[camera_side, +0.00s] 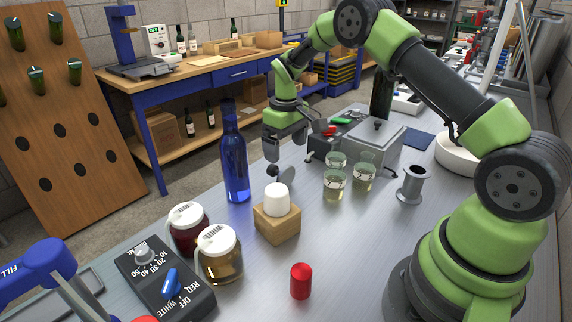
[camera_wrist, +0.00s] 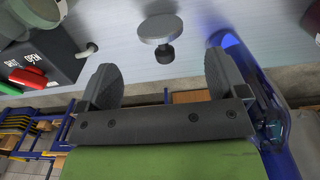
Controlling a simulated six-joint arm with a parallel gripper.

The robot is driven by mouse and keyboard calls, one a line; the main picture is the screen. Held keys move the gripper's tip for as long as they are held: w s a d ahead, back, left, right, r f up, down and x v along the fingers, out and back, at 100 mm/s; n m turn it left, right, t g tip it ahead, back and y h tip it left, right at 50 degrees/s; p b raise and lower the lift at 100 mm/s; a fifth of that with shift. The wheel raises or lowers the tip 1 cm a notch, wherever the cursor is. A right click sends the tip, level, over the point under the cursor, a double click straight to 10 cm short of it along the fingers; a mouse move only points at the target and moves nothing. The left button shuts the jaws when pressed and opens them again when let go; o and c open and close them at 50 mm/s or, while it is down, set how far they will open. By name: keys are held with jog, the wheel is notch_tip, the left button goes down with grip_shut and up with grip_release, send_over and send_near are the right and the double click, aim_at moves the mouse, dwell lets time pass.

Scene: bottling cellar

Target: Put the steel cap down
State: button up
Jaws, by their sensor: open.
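The steel cap (camera_wrist: 160,30) is a grey disc with a short dark stem. In the wrist view it sits just beyond my fingertips, between their lines, and neither finger touches it. In the side view it appears as a small dark disc (camera_side: 272,174) just below my gripper (camera_side: 284,150), on or very close to the bench; I cannot tell if it touches. My gripper also shows in the wrist view (camera_wrist: 163,78), with its two grey fingers wide apart and nothing between them.
A tall blue bottle (camera_side: 236,155) stands close beside my gripper. A wooden block (camera_side: 277,226) bears a white cylinder (camera_side: 277,199). Glass beakers (camera_side: 334,185), a grey spool (camera_side: 412,185), two jars (camera_side: 219,254) and a red cylinder (camera_side: 301,281) stand around. The bench's front middle is fairly clear.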

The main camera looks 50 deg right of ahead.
jog(key=shift+r, duration=1.5)
notch_tip(320, 180, up, 11)
jog(key=m+t, duration=0.1)
jog(key=t, duration=0.1)
send_over(286, 166)
jog(key=s+a, duration=0.4)
jog(key=s+a+r+t, duration=0.1)
jog(key=s+a+r, duration=0.2)
jog(key=s+r, duration=0.2)
jog(key=s+a+r+m+t+y, duration=0.1)
jog(key=s+a+t, duration=0.1)
jog(key=s, duration=0.6)
jog(key=s+a+r+m+t+y, duration=0.1)
jog(key=s+a+m+t, duration=0.1)
jog(key=s, duration=0.6)
jog(key=shift+s+a+r, duration=0.2)
jog(key=shift+a, duration=0.7)
